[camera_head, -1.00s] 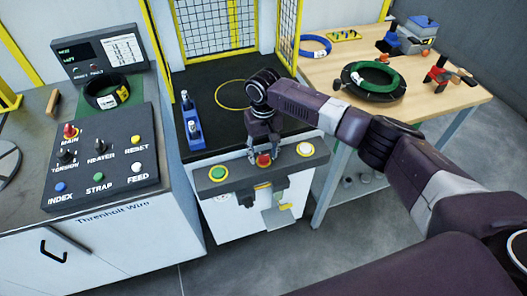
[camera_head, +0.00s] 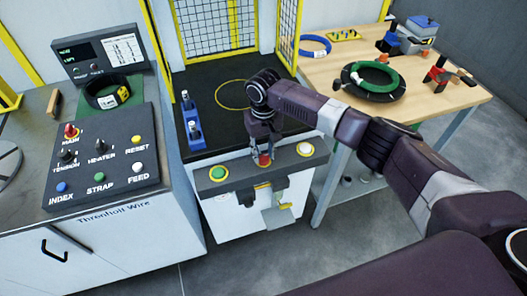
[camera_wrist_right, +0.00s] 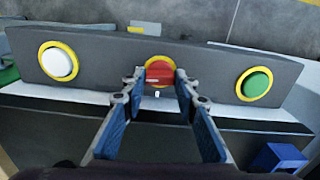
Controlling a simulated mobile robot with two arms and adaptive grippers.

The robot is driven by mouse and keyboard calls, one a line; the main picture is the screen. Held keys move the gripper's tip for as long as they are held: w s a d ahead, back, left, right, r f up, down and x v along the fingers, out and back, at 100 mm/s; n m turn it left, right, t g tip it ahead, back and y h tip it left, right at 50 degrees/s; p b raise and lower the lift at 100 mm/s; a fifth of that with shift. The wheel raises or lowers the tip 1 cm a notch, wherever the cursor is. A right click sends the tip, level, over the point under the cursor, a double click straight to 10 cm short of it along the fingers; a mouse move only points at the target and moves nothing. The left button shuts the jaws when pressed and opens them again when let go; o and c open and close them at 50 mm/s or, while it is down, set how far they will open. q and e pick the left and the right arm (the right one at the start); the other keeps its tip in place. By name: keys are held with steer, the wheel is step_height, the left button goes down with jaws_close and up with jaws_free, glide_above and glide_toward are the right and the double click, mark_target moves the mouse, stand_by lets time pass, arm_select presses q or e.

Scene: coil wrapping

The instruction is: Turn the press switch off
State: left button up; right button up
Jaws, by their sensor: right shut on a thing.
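The press switch is a red knob (camera_head: 264,161) in a yellow ring at the middle of the grey press panel. It also shows in the right wrist view (camera_wrist_right: 160,70), with a small white mark near its lower edge. My right gripper (camera_head: 262,153) reaches down over the panel. In the right wrist view, its two blue-padded fingers (camera_wrist_right: 160,79) stand on either side of the red knob, shut on it. The fingers partly cover the knob's sides. My left gripper is in neither view.
A green button (camera_head: 218,173) and a white button (camera_head: 305,149) flank the knob on the panel. A blue block-like fixture (camera_head: 192,122) stands on the black press bed. A control console (camera_head: 100,160) stands at left, and a wooden table (camera_head: 330,72) with coils at right.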

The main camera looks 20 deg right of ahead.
steer(key=n+p, duration=0.1)
steer(key=n, duration=0.2)
steer(key=shift+r+p, duration=0.15)
steer(key=shift+p, duration=0.25)
steer(key=n+p, duration=0.1)
steer(key=n, duration=0.3)
steer(key=shift+n, duration=0.3)
steer(key=n+p, duration=0.1)
steer(key=n, duration=0.3)
steer(key=shift+n, duration=2.8)
steer(key=o, duration=1.1)
steer(key=shift+o, duration=0.3)
